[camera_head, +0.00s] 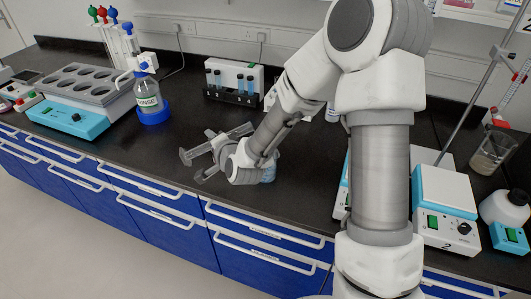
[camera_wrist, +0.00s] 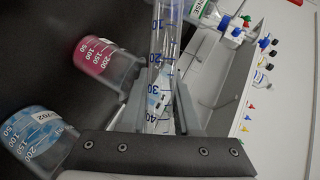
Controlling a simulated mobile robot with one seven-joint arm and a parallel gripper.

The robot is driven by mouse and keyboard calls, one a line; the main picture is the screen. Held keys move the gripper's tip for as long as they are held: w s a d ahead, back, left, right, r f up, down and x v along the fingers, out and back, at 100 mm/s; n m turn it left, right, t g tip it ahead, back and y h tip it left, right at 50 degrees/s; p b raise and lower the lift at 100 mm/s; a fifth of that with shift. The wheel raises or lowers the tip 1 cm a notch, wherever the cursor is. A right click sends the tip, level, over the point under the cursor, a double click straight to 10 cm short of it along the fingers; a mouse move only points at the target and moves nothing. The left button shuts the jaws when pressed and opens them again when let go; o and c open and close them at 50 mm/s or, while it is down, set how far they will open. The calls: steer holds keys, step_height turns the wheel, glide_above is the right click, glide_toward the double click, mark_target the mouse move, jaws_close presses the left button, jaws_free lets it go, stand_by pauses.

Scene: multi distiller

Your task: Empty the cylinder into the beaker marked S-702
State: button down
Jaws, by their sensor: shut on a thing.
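My gripper (camera_wrist: 163,85) is shut on a clear graduated cylinder (camera_wrist: 162,50) with blue marks, which runs between the fingers in the wrist view. Whether it holds liquid is hard to tell. In the head view my gripper (camera_head: 205,158) is low over the bench, tilted sideways; the cylinder is hard to make out there. A beaker with blue liquid (camera_wrist: 38,132) has a label on which 702 can be read; it stands beside the gripper at lower left of the wrist view.
A beaker with red liquid (camera_wrist: 103,62) stands near the cylinder in the wrist view. A blue-based rinse bottle (camera_head: 150,100), a tube rack (camera_head: 232,95) and a water bath (camera_head: 75,105) are farther back. A hotplate stirrer (camera_head: 445,195) stands right. The bench left of the gripper is clear.

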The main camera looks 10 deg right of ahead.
steer(key=shift+d+f+n+h+p, duration=0.25)
steer(key=shift+d+n+h, duration=0.25)
steer(key=shift+n+h, duration=0.85)
steer(key=shift+d+f+n+h+p, duration=0.25)
steer(key=shift+d+n+h, duration=0.2)
steer(key=shift+n+h, duration=0.9)
steer(key=shift+d+f+n+h+p, duration=0.25)
steer(key=shift+d+n+h, duration=0.25)
steer(key=shift+n+h, duration=0.85)
steer(key=shift+n+y, duration=0.25)
